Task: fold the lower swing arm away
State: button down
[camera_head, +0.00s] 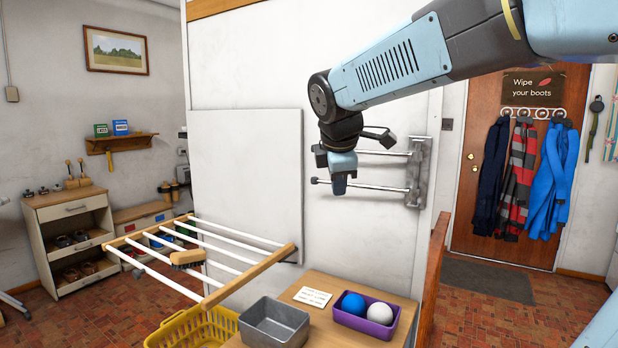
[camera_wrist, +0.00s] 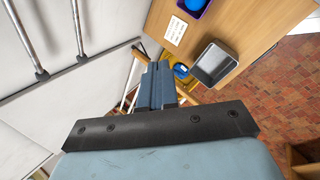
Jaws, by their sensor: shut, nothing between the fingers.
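Two thin metal swing arms reach out to the left from a grey wall bracket (camera_head: 417,172). The lower swing arm (camera_head: 377,187) runs roughly level, and its dark-tipped free end shows just left of my gripper (camera_head: 339,188). The upper swing arm (camera_head: 388,153) is out above it, its outer part hidden by my wrist. My gripper is shut and empty, pointing down in front of the lower arm's outer part. I cannot tell whether they touch. In the wrist view, the blue fingers (camera_wrist: 157,72) are together, and two metal rods (camera_wrist: 81,30) show at upper left, apart from them.
A slatted drying rack (camera_head: 252,277) with a brush (camera_head: 187,258) juts out at lower left, above a yellow basket (camera_head: 170,336). A wooden top (camera_head: 330,328) holds a grey tub (camera_head: 272,325), a card (camera_head: 312,297) and a purple bin (camera_head: 378,332) with balls.

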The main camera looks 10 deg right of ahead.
jog(key=w+a+r+n+h, duration=0.1)
jog(key=w+a+r+n, duration=0.1)
jog(key=w+n, duration=0.6)
jog(key=w+a+r+n+h, duration=0.1)
jog(key=w+a+r+n, duration=0.1)
jog(key=w+n, duration=0.55)
jog(key=w+d+f, duration=0.2)
jog(key=w+f, duration=0.2)
jog(key=w, duration=0.1)
jog(key=w+d+f+m+t, duration=0.1)
jog(key=w+d+f, duration=0.2)
jog(key=w+f, duration=0.1)
jog(key=shift+w+f, duration=0.2)
jog(key=shift+w, duration=0.65)
jog(key=shift+m, duration=0.25)
